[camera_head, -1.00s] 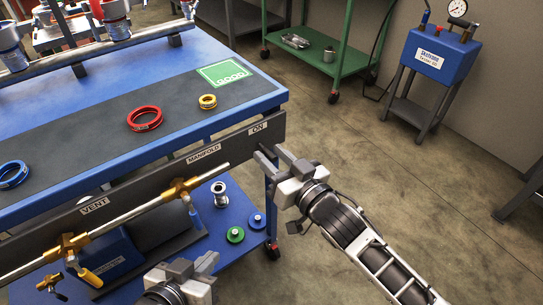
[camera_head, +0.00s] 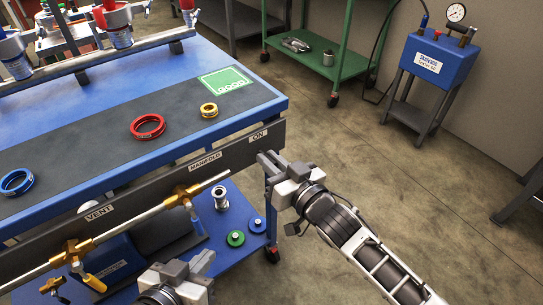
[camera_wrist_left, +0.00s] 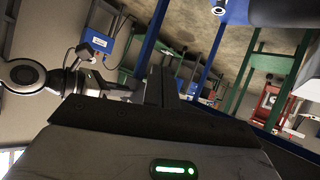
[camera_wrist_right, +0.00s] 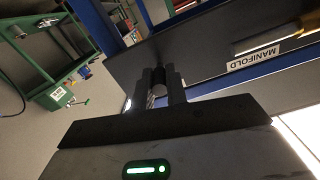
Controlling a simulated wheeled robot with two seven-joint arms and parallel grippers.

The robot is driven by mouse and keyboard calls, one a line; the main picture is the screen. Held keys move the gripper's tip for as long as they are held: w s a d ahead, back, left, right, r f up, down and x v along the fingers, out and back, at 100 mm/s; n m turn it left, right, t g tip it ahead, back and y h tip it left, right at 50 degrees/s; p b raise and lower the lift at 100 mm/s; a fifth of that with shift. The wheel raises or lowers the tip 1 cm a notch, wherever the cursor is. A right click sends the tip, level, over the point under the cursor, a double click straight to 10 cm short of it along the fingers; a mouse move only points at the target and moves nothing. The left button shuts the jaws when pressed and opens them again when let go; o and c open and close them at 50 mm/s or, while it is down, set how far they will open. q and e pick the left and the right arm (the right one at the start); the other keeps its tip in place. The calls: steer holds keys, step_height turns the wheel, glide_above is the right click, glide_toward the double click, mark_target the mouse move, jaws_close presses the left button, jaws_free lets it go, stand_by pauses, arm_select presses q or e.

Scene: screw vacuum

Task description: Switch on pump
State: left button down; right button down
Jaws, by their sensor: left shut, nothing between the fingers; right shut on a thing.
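The bench's dark front rail carries an "ON" label (camera_head: 258,136) at its right end. My right gripper (camera_head: 266,161) is at the rail just below that label. In the right wrist view its fingers (camera_wrist_right: 159,82) are shut on a small grey round knob (camera_wrist_right: 158,90) in front of the rail; the head view hides the knob behind the fingers. A blue boxy unit (camera_head: 117,258) with a label, perhaps the pump, stands on the blue lower shelf. My left gripper (camera_head: 193,264) is shut and empty at the bottom of the head view, in front of the shelf.
A steel pipe (camera_head: 150,212) with brass valves runs along the rail by the "VENT" and "MANIFOLD" labels. A blue gauge unit (camera_head: 440,58) stands at the back right.

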steer(key=shift+r+p, duration=0.5)
steer(key=shift+p, duration=0.25)
steer(key=g+h+p, duration=0.1)
steer(key=p, duration=0.4)
steer(key=shift+r, duration=0.35)
steer(key=g+p, duration=0.1)
steer(key=p, duration=0.2)
steer(key=shift+a+r+h, duration=0.1)
steer(key=shift+r+h, duration=0.05)
steer(key=shift+h, duration=0.25)
steer(key=g+p, duration=0.1)
steer(key=p, duration=0.2)
steer(key=shift+w+h, duration=0.15)
steer(key=shift+h, duration=0.25)
arm_select(q)
step_height(320, 180, up, 8)
steer(key=a+y+p, duration=0.1)
steer(key=a, duration=0.1)
steer(key=shift+s+g+p, duration=0.3)
steer(key=shift+s+g, duration=0.1)
steer(key=shift+s, duration=0.05)
arm_select(e)
steer(key=shift+g, duration=0.4)
steer(key=c, duration=1.4)
jaws_free()
